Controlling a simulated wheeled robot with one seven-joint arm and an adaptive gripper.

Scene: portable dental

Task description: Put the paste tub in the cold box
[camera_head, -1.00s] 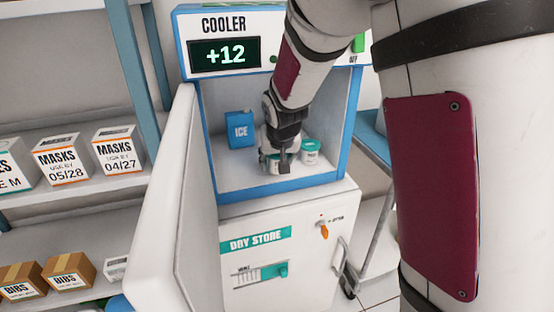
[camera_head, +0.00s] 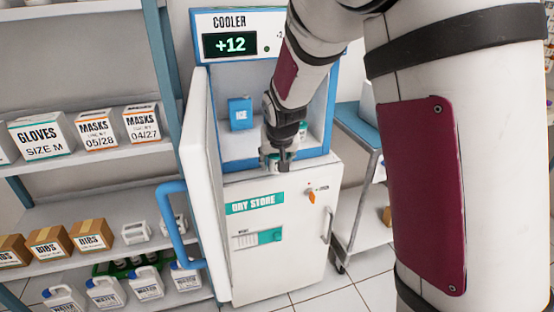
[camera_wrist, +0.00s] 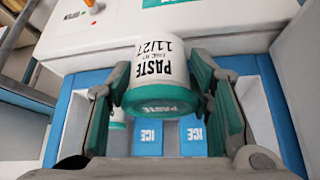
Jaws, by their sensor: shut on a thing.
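My gripper (camera_head: 277,164) is shut on a white paste tub (camera_wrist: 163,57) with a teal lid, marked PASTE 11/27. In the head view the tub shows only in part, at the front edge of the open cooler (camera_head: 228,88), just above the dry store (camera_head: 280,235). The cooler's display reads +12. Another tub (camera_head: 302,130) stands inside it, partly hidden by my gripper; a tub also shows in the wrist view (camera_wrist: 117,120). Nothing in view is labelled cold box.
Shelves (camera_head: 95,160) with boxes and jugs are further left. A cart (camera_head: 355,200) stands at the right.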

